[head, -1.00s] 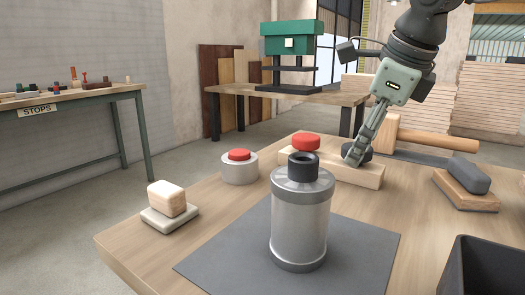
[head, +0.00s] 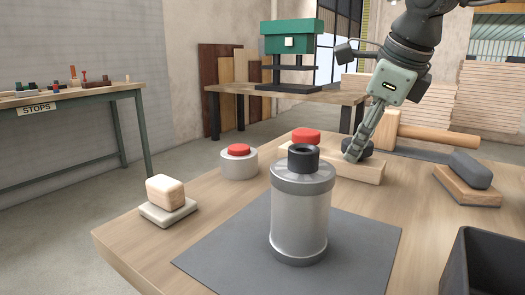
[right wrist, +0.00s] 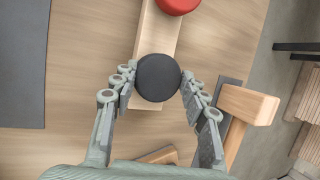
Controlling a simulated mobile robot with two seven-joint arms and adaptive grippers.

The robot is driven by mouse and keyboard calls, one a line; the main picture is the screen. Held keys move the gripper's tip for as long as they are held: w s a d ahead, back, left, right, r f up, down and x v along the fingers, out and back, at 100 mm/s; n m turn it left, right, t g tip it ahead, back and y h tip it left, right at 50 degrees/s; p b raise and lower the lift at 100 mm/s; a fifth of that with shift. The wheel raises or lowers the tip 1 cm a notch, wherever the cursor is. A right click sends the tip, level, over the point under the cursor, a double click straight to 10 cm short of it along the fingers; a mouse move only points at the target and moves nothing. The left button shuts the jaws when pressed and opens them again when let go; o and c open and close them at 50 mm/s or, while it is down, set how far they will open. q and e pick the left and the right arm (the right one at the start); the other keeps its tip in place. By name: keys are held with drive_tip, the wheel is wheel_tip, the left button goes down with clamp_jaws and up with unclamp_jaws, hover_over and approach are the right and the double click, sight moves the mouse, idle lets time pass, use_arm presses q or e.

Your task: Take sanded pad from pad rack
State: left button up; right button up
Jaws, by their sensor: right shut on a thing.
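The pad rack (head: 372,172) is a pale wooden bar lying on the bench behind the metal cylinder. A dark round pad (right wrist: 158,78) sits at its right end, and a red round pad (head: 306,136) sits toward its left end. I cannot tell from the surfaces which pad is sanded. My right gripper (head: 358,150) reaches down at the rack's right end and is shut on the dark pad, with a finger on each side of it in the right wrist view. The fingers partly hide the dark pad in the head view. My left gripper is not in view.
A metal cylinder (head: 300,220) with a black collar stands on a grey mat (head: 215,262) in front of the rack. A wooden mallet (head: 435,137) lies close behind the gripper. A grey-topped sanding block (head: 467,182) and a dark bin (head: 490,265) are at right.

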drive_tip(key=o, duration=0.6)
drive_tip(key=shift+s+f, duration=0.1)
drive_tip(key=shift+f, duration=0.05)
drive_tip(key=shift+a, duration=0.1)
drive_tip(key=c, duration=0.7)
drive_tip(key=shift+o, duration=0.2)
drive_tip(key=shift+r, duration=0.2)
drive_tip(key=shift+r+p, duration=0.15)
drive_tip(key=shift+p, duration=0.15)
drive_tip(key=shift+r+p, duration=0.4)
drive_tip(key=shift+r, duration=0.4)
